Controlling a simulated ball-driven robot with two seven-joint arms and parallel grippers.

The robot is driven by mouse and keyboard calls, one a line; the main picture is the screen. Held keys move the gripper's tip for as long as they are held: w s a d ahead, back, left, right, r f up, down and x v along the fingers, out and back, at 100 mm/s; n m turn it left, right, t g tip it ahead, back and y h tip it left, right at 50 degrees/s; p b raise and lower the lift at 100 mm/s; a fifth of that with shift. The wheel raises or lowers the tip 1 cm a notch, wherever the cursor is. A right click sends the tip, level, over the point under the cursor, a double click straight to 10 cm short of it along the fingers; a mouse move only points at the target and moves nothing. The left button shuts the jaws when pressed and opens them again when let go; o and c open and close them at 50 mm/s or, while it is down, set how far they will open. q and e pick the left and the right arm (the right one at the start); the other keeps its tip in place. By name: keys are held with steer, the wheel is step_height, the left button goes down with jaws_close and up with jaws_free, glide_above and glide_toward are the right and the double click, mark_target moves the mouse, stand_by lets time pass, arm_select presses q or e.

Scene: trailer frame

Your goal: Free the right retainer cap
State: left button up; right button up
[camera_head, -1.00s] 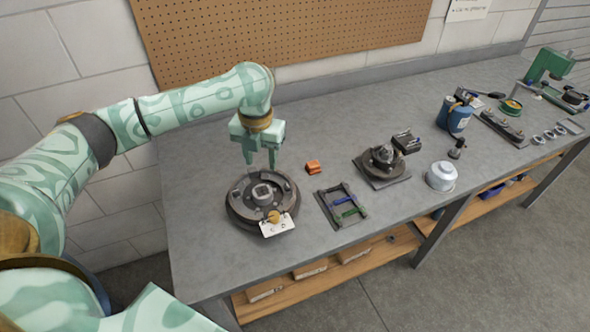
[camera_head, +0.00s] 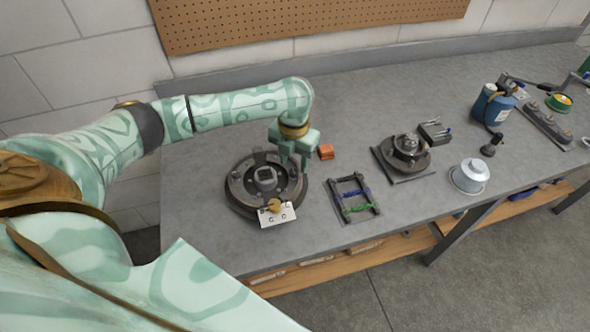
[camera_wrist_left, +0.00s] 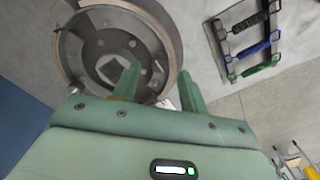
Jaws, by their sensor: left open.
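The round dark brake assembly (camera_head: 236,199) lies on the bench with a square hub in its middle. It also shows in the left wrist view (camera_wrist_left: 75,57). My left gripper (camera_head: 294,163) is open and points down at the right side of the assembly. My right gripper is not in view.
A white plate (camera_head: 284,217) with a brass knob (camera_head: 275,205) sits at the assembly's front edge. An orange block (camera_head: 326,152) lies behind right. A rack (camera_head: 337,205) with blue and green springs stands to the right, then a dark turntable unit (camera_head: 404,155) and a silver pot (camera_head: 469,177).

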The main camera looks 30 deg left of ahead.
mark_target(294, 173)
arm_select(q)
steer(key=shift+f+b, duration=0.3)
steer(key=shift+f, duration=1.1)
